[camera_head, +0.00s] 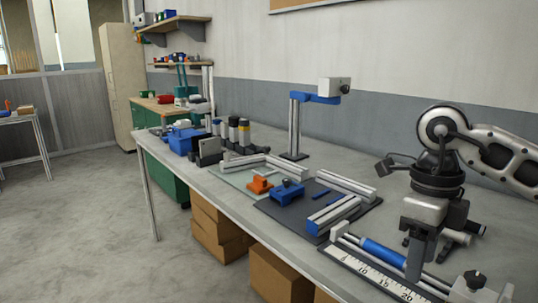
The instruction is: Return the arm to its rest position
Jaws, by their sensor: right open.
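My right arm (437,150) comes in from the right edge and bends down over the right part of the workbench (225,190). My right gripper (416,258) points down near the ruler and the blue cylinder, with nothing visible held in it. The near finger covers part of what lies behind it, and I cannot tell how close it is to the bench. My left gripper and left arm are not in view.
A white ruler (365,277) and a blue cylinder (383,253) lie at the front right. A dark mat (275,210) holds a blue fixture (287,192) beside an orange block (260,185). A post with a camera box (294,125) stands behind. Boxes are under the bench.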

